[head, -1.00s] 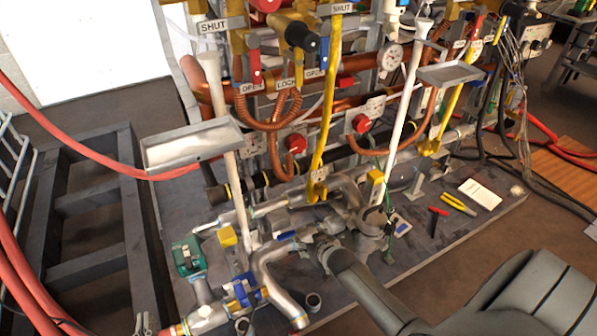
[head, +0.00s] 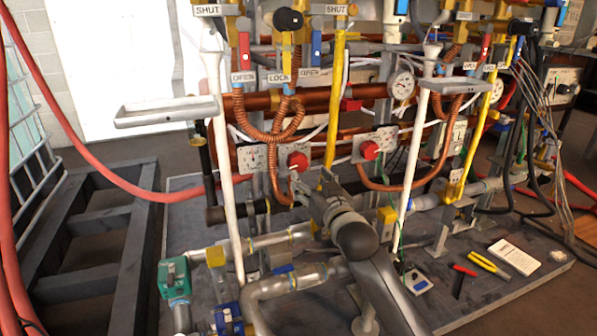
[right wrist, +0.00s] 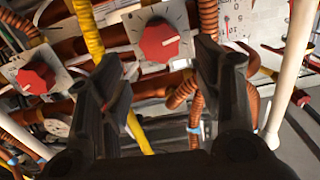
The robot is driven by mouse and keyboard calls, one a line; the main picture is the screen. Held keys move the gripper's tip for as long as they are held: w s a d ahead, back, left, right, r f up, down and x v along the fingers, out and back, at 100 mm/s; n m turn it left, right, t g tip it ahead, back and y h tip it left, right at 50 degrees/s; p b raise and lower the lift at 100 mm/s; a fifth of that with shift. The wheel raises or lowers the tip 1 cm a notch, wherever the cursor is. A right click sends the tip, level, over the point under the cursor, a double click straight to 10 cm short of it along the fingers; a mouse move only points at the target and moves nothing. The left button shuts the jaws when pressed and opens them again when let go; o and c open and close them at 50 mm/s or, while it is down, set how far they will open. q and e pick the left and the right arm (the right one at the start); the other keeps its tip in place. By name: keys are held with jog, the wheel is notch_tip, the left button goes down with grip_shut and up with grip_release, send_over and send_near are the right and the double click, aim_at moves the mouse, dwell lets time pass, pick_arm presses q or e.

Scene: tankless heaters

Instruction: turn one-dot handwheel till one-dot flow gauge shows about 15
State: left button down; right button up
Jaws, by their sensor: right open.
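Two red handwheels sit on pale plates on the rig: a left one (head: 299,160) and a right one (head: 370,150). I cannot make out their dot marks. The right wrist view shows one red handwheel (right wrist: 158,42) ahead between the fingers and another (right wrist: 35,78) at the left. My right gripper (head: 320,203) is open and empty, below and in front of the handwheels, apart from both; its fingers (right wrist: 157,62) also show in the wrist view. Round white gauges (head: 402,85) (head: 497,90) hang higher up; their readings are too small to tell. My left gripper is not in view.
A yellow hose (head: 333,120) runs between the handwheels, and a white pipe (head: 412,150) stands right of them. Copper coils (head: 270,130) hang close by. A grey tray (head: 167,111) juts out at left. Pliers (head: 489,264) and a white booklet (head: 514,256) lie on the base.

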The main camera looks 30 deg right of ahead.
aim_at(299, 165)
jog(key=b+x, duration=0.2)
jog(key=x, duration=0.7)
jog(key=shift+d+b, duration=0.1)
jog(key=shift+b, duration=0.25)
jog(key=c, duration=0.7)
jog(key=shift+c, duration=0.2)
